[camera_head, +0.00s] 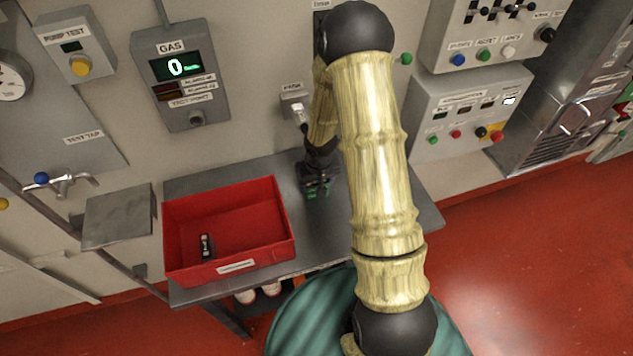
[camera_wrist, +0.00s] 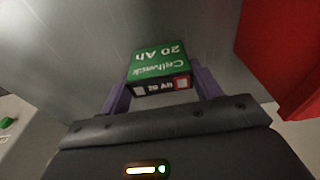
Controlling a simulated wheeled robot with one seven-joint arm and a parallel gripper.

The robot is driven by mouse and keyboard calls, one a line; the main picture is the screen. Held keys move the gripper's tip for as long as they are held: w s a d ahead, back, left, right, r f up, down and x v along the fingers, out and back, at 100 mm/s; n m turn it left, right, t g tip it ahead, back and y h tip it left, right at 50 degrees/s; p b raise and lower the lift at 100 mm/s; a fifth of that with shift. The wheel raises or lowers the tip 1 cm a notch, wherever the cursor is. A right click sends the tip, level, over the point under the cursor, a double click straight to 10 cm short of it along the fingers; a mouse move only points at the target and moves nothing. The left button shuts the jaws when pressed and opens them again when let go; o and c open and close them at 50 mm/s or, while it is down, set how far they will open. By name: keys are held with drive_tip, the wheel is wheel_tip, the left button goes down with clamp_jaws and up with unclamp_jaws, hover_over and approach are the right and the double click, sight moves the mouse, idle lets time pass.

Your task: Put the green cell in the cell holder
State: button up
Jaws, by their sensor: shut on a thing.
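My gripper (camera_head: 316,184) is shut on the green cell (camera_wrist: 160,62), a block with a green label reading "20 Ah" and a dark end. In the wrist view the cell sits between the two purple-grey fingers (camera_wrist: 162,84). In the head view only small green patches (camera_head: 312,194) of it show, over the grey bench right of the red tray. Whether it touches the bench is unclear. I cannot pick out the cell holder with certainty; my arm hides part of the bench and wall.
The red tray (camera_head: 283,188) stands on the left of the grey bench (camera_head: 320,235). A small dark object (camera_head: 206,246) lies in it. A wall box marked GAS (camera_head: 180,75) and a panel with buttons (camera_head: 465,105) flank my arm. Bare bench shows right of the tray.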

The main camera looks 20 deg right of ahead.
drive_tip(key=shift+f, duration=0.15)
drive_tip(key=o, duration=1.2)
drive_tip(key=shift+c, duration=0.2)
wheel_tip(320, 180, up, 12)
drive_tip(key=s, duration=0.1)
drive_tip(key=shift+s+p, duration=0.35)
drive_tip(key=shift+s, duration=0.2)
drive_tip(key=shift+w, duration=0.1)
